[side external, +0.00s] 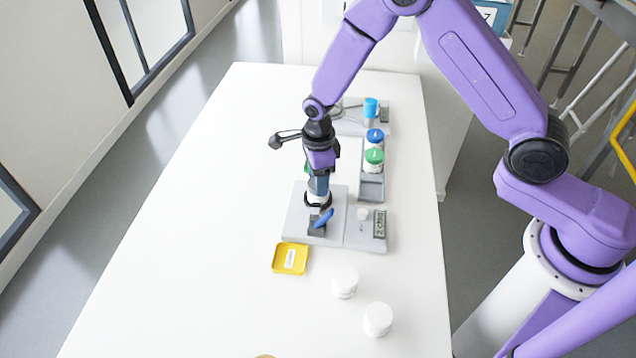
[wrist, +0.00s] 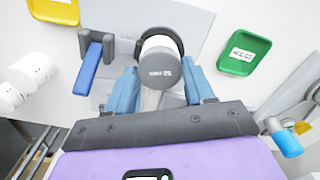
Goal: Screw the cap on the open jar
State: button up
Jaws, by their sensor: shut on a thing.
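In the side view my gripper (side external: 318,190) points down over a grey base plate (side external: 298,205), shut on the white piece (side external: 317,199) in the holder. The gripper hides most of it. A clamp with a blue handle (side external: 323,218) is in front; it also shows in the wrist view (wrist: 87,68).
A scale (side external: 365,238) with a small white piece (side external: 363,213) adjoins the plate. A yellow tray (side external: 290,258) and two white jars (side external: 345,282) (side external: 377,320) stand in front. Blue-lidded (side external: 374,137) and green-lidded (side external: 373,160) jars stand behind. A green tray (wrist: 244,52) lies beside the plate. The table's left is clear.

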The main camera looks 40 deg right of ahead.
dwell(0.3)
jog(key=m, duration=0.5)
jog(key=shift+m, duration=0.4)
jog(key=o, duration=0.9)
jog(key=n, duration=0.5)
jog(key=shift+n, duration=0.4)
